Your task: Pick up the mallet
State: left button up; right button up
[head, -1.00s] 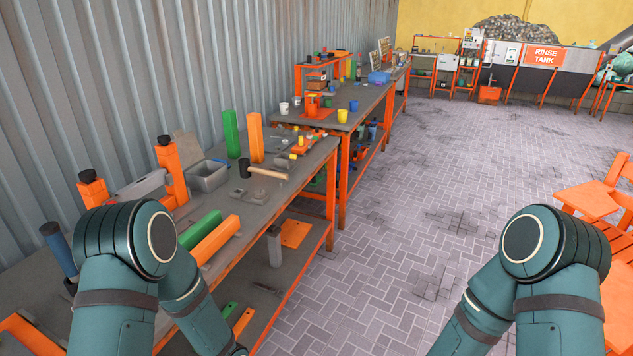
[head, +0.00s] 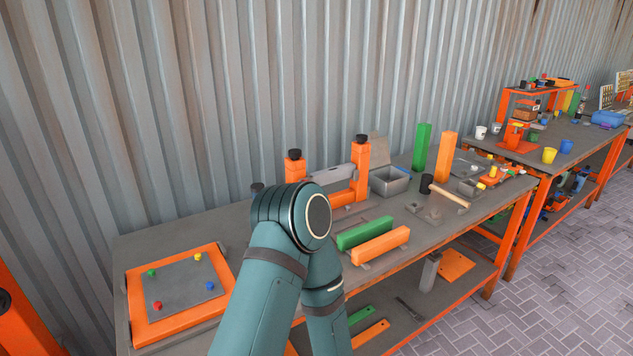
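The mallet (head: 446,193) lies on the grey workbench (head: 385,292), right of the middle in the head view. It has a black head at its left end and a light wooden handle pointing right and toward the bench's front edge. My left arm rises in front of the bench, left of the mallet and well apart from it. My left gripper is hidden or below the picture. My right arm and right gripper are out of view.
Near the mallet stand upright green (head: 421,148) and orange (head: 446,158) bars and a grey bin (head: 389,181). Green (head: 365,233) and orange (head: 381,246) bars lie in front. An orange-framed plate (head: 180,294) is at left. Open paved floor (head: 560,275) lies right.

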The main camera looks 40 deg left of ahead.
aim_at(426, 185)
jog(key=i+l, duration=0.25)
jog(key=i, duration=0.2)
jog(key=i+l, duration=0.25)
jog(key=i, duration=0.25)
jog(key=j+u, duration=0.05)
